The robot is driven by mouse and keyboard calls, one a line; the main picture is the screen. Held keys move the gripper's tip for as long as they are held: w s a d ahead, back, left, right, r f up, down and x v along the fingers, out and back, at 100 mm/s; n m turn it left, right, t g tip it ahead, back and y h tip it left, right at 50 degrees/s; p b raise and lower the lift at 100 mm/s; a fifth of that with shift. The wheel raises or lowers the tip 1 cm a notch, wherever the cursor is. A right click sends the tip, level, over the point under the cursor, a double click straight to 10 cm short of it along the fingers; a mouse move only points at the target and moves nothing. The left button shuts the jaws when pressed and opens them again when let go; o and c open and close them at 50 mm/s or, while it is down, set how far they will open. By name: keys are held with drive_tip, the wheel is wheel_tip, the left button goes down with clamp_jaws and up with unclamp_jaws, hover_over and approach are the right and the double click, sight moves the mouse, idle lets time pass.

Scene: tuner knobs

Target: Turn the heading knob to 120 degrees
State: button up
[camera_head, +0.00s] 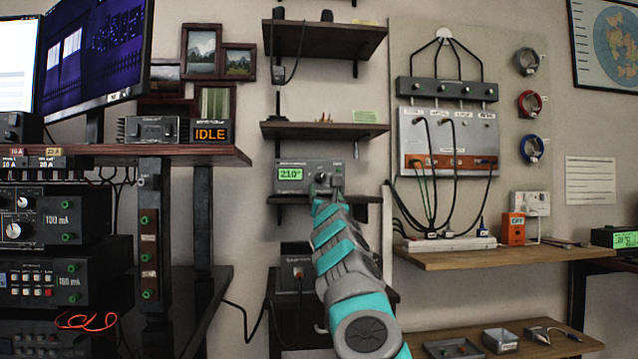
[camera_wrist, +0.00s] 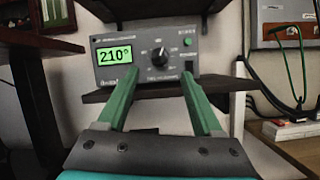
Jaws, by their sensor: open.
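The heading unit is a grey box (camera_wrist: 213,50) on a dark shelf, with a green display (camera_wrist: 114,55) that reads 210°. Its round dark heading knob (camera_wrist: 159,57) sits right of the display. In the head view the same box (camera_head: 300,164) is in the middle, its knob (camera_head: 321,178) just above my arm's end. My gripper (camera_wrist: 157,84) is open and empty in the wrist view. Its two green fingers point toward the box, and the knob shows above and between the fingertips. The fingers look apart from the knob.
The box's shelf (camera_head: 285,199) lies under the box, with another shelf (camera_head: 330,130) above. A cabled panel (camera_head: 449,135) is on the right wall. A desk (camera_head: 222,153) with monitors stands left. A small box with a red switch (camera_head: 298,272) sits below.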

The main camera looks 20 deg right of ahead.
sight(321, 179)
drive_tip(key=shift+p+x, duration=2.55)
drive_tip(key=shift+p, duration=0.4)
drive_tip(key=shift+w+d+r+p, duration=0.15)
drive_tip(key=shift+w+r+p, duration=0.15)
drive_tip(key=shift+r+p, duration=0.1)
drive_tip(key=shift+w+d+p, duration=0.15)
drive_tip(key=shift+w+p, duration=0.3)
drive_tip(key=shift+w, duration=0.25)
clamp_jaws()
